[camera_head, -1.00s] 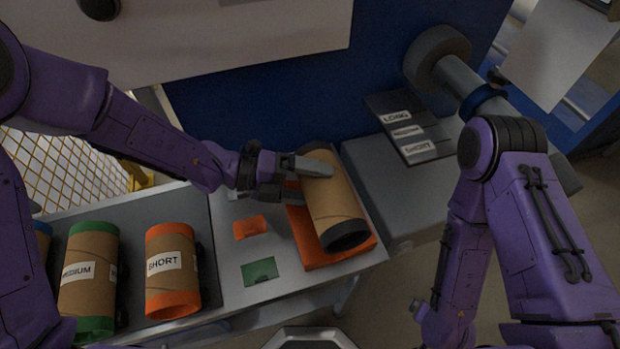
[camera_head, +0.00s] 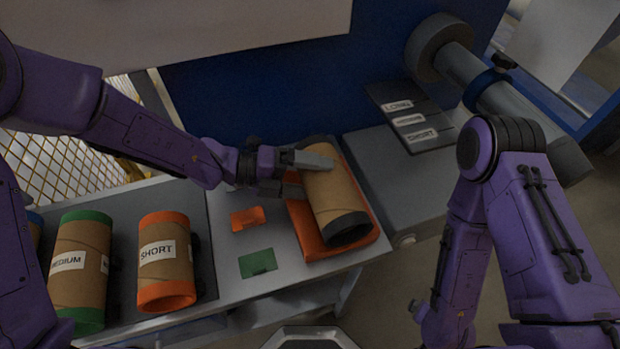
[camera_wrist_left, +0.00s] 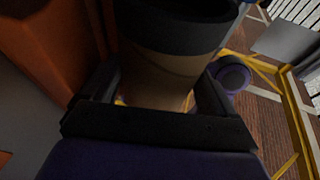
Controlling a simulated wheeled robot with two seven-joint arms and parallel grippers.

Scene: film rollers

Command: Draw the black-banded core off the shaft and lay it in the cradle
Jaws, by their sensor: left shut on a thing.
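The black-banded core (camera_head: 336,199) is a brown cardboard tube with a black band at its near end. It lies lengthwise over the orange cradle (camera_head: 307,237); I cannot tell whether its full weight rests there. My left gripper (camera_head: 308,173) is shut on the core's upper part, reaching from the left. In the left wrist view the core (camera_wrist_left: 165,60) sits between the fingers, its black band at the top and an orange surface to the left. The grey shaft (camera_head: 520,105), with a blue collar, is bare at the upper right. My right gripper is not visible; only my right arm shows.
Orange (camera_head: 247,218) and green (camera_head: 258,263) patches lie on the table. A sign board (camera_head: 412,118) lies on the grey block (camera_head: 395,185).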

